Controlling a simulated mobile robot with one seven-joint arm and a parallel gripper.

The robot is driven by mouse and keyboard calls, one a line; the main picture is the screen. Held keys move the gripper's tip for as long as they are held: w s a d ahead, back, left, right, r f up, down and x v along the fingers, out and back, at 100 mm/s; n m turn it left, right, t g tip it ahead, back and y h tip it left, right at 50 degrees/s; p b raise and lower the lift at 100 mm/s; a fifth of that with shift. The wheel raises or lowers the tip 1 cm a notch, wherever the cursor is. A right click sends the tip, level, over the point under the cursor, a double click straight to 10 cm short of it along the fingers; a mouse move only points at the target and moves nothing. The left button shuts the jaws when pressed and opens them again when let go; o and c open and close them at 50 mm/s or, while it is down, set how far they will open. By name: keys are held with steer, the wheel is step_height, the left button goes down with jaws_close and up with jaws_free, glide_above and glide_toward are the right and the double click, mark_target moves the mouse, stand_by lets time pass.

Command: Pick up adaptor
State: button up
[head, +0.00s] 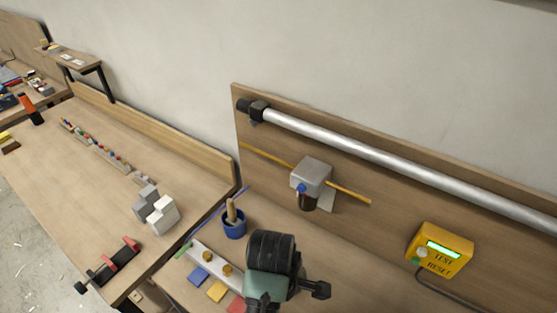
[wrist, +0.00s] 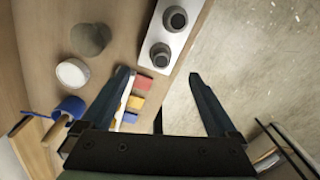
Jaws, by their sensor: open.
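My gripper (wrist: 158,76) is open and empty in the wrist view, its two dark fingers apart above the workbench edge. Ahead of it, a white plate (wrist: 184,42) carries two dark grey round fittings, a nearer one (wrist: 159,56) and a farther one (wrist: 175,19). A loose grey cylinder-like part (wrist: 90,39) and a white round part (wrist: 72,73) stand to the left. I cannot tell which of these is the adaptor. In the head view my arm hides part of the bench at the bottom middle.
A blue pot (head: 235,228) with a wooden-handled tool stands left of my arm. Coloured squares (head: 216,291) lie by a strip with brass knobs (head: 207,256). A panel behind holds a pipe (head: 370,153), a grey box (head: 312,174) and a yellow tester (head: 438,251).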

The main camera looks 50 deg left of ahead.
steer(key=f, duration=0.6)
steer(key=shift+s+f, duration=0.2)
steer(key=shift+f, duration=0.05)
steer(key=shift+s+f+p, duration=0.15)
steer(key=shift+f+p, duration=0.25)
steer(key=shift+a+f+p, duration=0.15)
steer(key=shift+f+p, duration=0.15)
steer(key=shift+f, duration=0.9)
steer(key=shift+a+f+p, duration=0.1)
steer(key=shift+f+p, duration=0.2)
steer(key=shift+f, duration=0.85)
steer(key=c, duration=1.5)
